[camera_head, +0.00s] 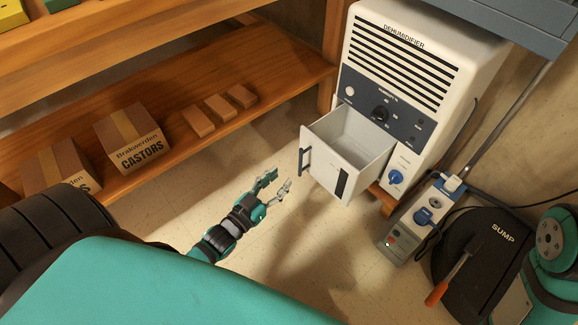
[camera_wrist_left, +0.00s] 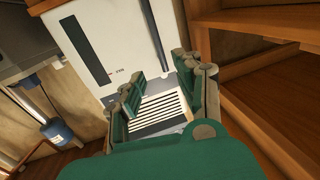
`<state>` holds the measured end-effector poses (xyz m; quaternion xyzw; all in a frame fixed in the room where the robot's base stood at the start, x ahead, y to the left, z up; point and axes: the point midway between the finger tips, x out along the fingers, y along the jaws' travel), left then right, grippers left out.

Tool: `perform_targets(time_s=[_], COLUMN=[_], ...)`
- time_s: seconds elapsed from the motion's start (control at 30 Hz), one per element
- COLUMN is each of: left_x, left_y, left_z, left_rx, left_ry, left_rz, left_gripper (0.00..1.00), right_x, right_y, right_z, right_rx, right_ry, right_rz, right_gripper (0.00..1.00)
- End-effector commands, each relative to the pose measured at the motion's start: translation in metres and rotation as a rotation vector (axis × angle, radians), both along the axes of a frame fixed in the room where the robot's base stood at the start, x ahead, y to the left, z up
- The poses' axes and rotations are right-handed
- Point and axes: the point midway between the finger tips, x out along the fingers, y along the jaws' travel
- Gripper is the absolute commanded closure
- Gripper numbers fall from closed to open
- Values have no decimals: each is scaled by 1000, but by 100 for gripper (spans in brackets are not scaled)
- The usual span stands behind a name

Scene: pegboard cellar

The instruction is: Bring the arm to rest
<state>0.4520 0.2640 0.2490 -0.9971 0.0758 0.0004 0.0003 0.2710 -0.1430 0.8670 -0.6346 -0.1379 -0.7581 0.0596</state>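My left arm comes in from the lower left in the head view. Its gripper (camera_head: 277,186) is open and empty, above the floor and to the left of the pulled-out bucket. The bucket (camera_head: 329,180) is a white drawer that stands open at the front of the white dehumidifier (camera_head: 464,62), with a dark handle; its visible inside looks empty. In the left wrist view the gripper (camera_wrist_left: 158,92) shows two green fingers spread apart, with a white panel and dark slots beyond them. My right gripper is out of view; a teal link of my right arm shows at the right edge.
A wooden shelf (camera_head: 60,109) at the left holds cardboard boxes (camera_head: 130,138) and small wooden blocks. A power strip (camera_head: 413,224), a black sump lid (camera_head: 482,246) and an orange-handled tool (camera_head: 437,293) are at the right. Bare floor (camera_head: 300,262) lies below the bucket.

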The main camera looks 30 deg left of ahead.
Motion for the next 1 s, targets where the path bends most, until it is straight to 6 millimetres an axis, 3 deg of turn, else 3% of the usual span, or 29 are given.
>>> perform_targets(time_s=[0.2, 0.77, 0.87, 0.97, 1.0], left_x=[-14, -13, -9, -4, -3], left_y=[2, 0, -12, -34, -44], left_z=[0, 6, 32, 87, 114], left_rx=[0, -2, -12, -33, -43], left_ry=[-1, -11, -62, -172, -229], left_rz=[-1, -4, -20, -54, -69], left_gripper=[66, 66, 66, 66, 66], right_x=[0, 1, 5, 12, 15], right_y=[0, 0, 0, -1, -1], right_z=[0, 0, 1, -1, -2], right_rx=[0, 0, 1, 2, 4], right_ry=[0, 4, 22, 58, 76], right_rz=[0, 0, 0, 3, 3], right_gripper=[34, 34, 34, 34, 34])
